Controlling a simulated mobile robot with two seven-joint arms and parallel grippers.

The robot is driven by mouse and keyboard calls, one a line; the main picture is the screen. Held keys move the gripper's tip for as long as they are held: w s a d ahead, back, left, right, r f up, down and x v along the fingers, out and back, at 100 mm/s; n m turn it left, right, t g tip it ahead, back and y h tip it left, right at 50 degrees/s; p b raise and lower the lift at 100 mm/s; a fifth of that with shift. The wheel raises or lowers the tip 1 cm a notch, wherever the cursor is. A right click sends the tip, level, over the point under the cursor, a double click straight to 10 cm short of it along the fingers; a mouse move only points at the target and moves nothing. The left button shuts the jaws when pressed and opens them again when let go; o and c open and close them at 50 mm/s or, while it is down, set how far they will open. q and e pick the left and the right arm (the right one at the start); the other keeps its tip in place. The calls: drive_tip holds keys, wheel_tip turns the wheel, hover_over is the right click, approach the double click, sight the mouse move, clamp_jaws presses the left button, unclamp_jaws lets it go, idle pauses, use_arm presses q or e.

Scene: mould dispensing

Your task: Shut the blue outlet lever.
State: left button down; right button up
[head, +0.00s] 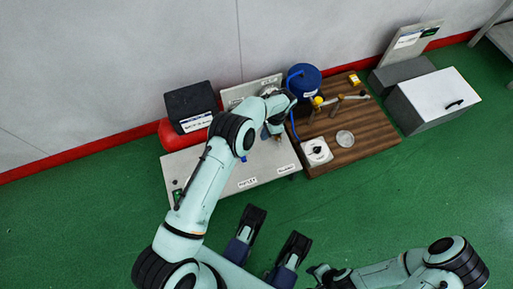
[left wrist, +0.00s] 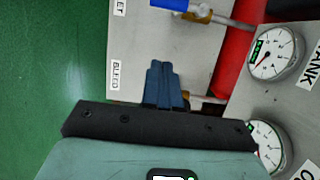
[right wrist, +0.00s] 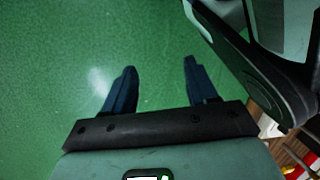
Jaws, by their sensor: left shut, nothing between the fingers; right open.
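The blue outlet lever (left wrist: 172,5) is at the top edge of the left wrist view, partly cut off. It points roughly along its brass valve (left wrist: 205,16), towards the panel's front edge. In the head view a small blue bit (head: 243,159), probably this lever, shows beside my left arm. My left gripper (left wrist: 163,68) is shut and empty, above the panel near the "BLEED" label (left wrist: 116,75); it is apart from the lever. In the head view my arm mostly hides it. My right gripper (head: 268,238) is open and empty over the green floor.
A brass bleed fitting (left wrist: 198,97) is partly hidden behind my left fingers. A red tank (left wrist: 238,45) and round gauges (left wrist: 277,52) stand beside the valves. A wooden board (head: 368,133) with a blue vessel (head: 303,80) is to the right. The floor in front is clear.

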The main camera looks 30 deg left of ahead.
use_arm(q)
drive_tip(key=shift+s, duration=0.1)
use_arm(e)
drive_tip(key=shift+s, duration=0.1)
use_arm(q)
drive_tip(key=s+a+f, duration=0.2)
drive_tip(key=f, duration=0.3)
drive_tip(key=s+a+f, duration=0.2)
drive_tip(key=s+f, duration=0.1)
drive_tip(key=f, duration=0.2)
drive_tip(key=shift+a+f, duration=0.2)
drive_tip(key=shift+a, duration=0.1)
use_arm(e)
drive_tip(key=shift+s+f, duration=0.15)
drive_tip(key=shift+s, duration=0.2)
use_arm(q)
drive_tip(key=shift+s, duration=0.1)
